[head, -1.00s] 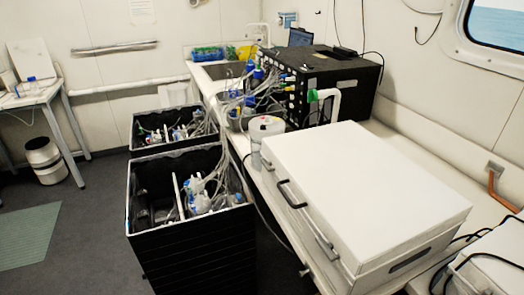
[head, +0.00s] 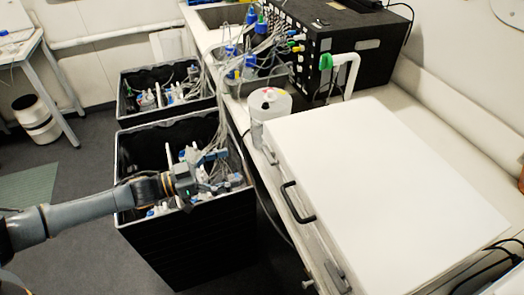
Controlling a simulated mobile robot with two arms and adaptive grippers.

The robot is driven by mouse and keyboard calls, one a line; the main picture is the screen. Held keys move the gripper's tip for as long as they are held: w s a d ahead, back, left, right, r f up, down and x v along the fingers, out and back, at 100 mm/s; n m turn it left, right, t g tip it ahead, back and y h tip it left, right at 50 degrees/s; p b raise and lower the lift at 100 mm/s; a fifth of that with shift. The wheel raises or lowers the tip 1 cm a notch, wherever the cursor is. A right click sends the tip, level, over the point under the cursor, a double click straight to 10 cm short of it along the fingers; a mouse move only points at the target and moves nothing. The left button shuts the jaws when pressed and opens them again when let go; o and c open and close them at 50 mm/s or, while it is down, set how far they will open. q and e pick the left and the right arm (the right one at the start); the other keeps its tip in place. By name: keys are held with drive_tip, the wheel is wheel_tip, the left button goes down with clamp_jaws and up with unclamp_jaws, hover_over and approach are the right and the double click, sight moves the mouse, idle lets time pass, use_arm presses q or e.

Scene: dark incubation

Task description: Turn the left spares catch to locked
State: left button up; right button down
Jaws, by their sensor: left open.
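A large white lidded case (head: 385,185) lies on the bench, with a dark handle (head: 298,202) on its left-facing front. A small metal catch (head: 270,155) shows near the case's far front corner. Another catch (head: 336,275) shows near its close end. Both are too small to tell whether they are locked. My left gripper (head: 222,170) is open over the nearer black crate, to the left of the case and apart from it. Its fingers overlap the bottles and tubing in the picture; I cannot tell whether they touch. My right gripper is not in view.
The nearer black crate (head: 190,245) and the farther one (head: 122,95) hold bottles and tubing. A white tub (head: 268,108) stands beside the case's far corner. A black instrument box (head: 345,45) with tubes stands behind. Loose cables lie at the lower right.

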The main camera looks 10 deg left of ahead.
sight(266, 156)
use_arm(q)
drive_tip(key=p+x, duration=0.2)
drive_tip(key=x, duration=0.6)
drive_tip(key=shift+w+d, duration=0.1)
drive_tip(key=shift+w, duration=0.3)
drive_tip(key=shift+w+d, duration=0.2)
drive_tip(key=shift+d, duration=0.1)
drive_tip(key=shift+w+d+f+p, duration=0.1)
drive_tip(key=shift+w+d+p, duration=0.05)
drive_tip(key=shift+d+p, duration=0.15)
drive_tip(key=shift+c, duration=0.4)
drive_tip(key=shift+a, duration=0.1)
drive_tip(key=c, duration=1.1)
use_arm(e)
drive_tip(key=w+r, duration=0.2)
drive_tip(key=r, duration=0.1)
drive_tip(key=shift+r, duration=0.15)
